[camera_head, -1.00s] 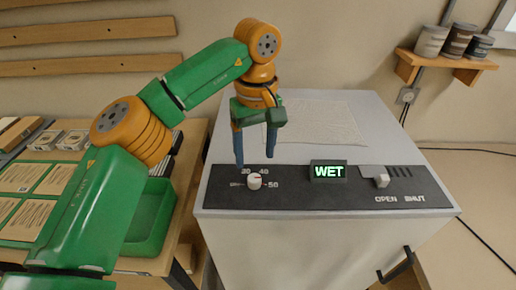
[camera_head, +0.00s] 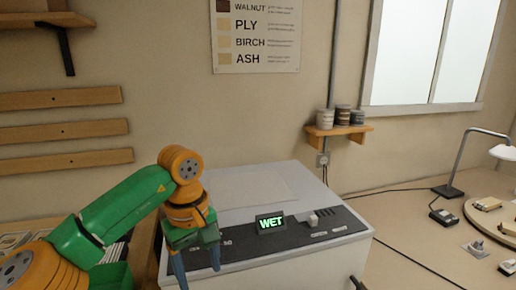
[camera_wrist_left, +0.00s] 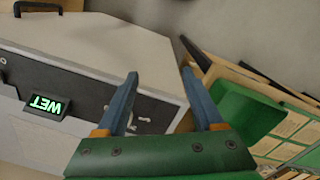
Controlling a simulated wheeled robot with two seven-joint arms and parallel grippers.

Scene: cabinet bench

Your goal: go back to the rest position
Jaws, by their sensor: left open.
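My left gripper (camera_head: 196,268) is open and empty, in front of the left part of the cabinet's control panel in the head view. Its two blue fingers also show apart in the left wrist view (camera_wrist_left: 160,85), with nothing between them. The pale cabinet (camera_head: 290,180) has a dark panel with a lit display (camera_head: 270,223) reading WET and a light slider knob (camera_head: 313,220). The dial is hidden behind my gripper in the head view. My right gripper is in neither view.
A green bin (camera_wrist_left: 245,108) is beside the cabinet. A small shelf (camera_head: 338,130) with several cans is on the wall behind. A desk lamp (camera_head: 470,150) stands on the right. Wooden rails (camera_head: 60,130) are on the left wall. The air above the cabinet's top is clear.

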